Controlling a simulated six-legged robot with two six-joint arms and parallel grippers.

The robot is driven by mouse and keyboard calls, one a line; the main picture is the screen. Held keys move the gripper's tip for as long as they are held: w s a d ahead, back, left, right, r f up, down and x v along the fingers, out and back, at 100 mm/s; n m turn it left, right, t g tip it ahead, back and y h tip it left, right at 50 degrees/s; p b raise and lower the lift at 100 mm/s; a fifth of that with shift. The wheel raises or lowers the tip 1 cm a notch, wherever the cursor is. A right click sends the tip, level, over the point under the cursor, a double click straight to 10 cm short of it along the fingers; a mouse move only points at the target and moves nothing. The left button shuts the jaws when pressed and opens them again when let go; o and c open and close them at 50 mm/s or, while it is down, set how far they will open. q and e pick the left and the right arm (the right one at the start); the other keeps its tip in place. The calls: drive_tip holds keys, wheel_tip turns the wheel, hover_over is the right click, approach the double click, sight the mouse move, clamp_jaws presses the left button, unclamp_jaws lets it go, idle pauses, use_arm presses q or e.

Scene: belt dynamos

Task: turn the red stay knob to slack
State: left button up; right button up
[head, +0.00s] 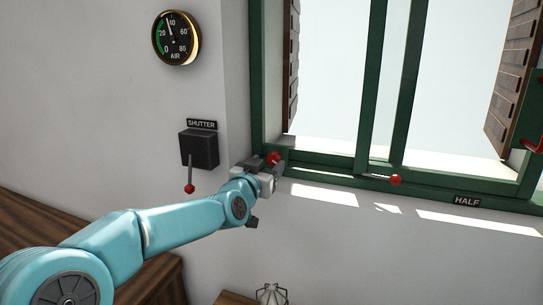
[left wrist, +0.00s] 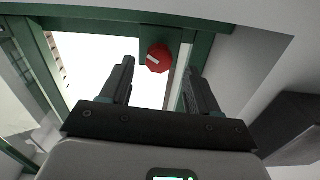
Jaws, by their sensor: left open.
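A round red knob (left wrist: 158,58) with a white pointer mark sits on the green window frame in the left wrist view. It also shows in the head view (head: 273,158), at the lower left corner of the frame and partly hidden by my gripper. My left gripper (head: 270,170) is right at this knob, open. In the left wrist view its two fingers (left wrist: 160,70) stand on either side of the knob, with gaps showing between them and it. No slack marking is readable. My right gripper is not in view.
A black SHUTTER box (head: 199,149) with a red-tipped lever (head: 189,188) is on the wall left of the window. A red-tipped handle (head: 395,180) lies on the sill rail near a HALF label (head: 467,200). An AIR gauge (head: 175,38) hangs above.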

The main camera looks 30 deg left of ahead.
sight(272, 160)
use_arm(q)
drive_tip(key=x, duration=0.3)
drive_tip(key=shift+w+p, duration=0.2)
drive_tip(key=shift+p, duration=0.2)
drive_tip(key=shift+w+a, duration=0.1)
drive_tip(key=shift+w, duration=0.1)
drive_tip(key=shift+s+r, duration=0.1)
drive_tip(key=shift+s, duration=0.1)
drive_tip(key=shift+c, duration=0.2)
drive_tip(key=shift+w, duration=0.1)
drive_tip(key=c, duration=1)
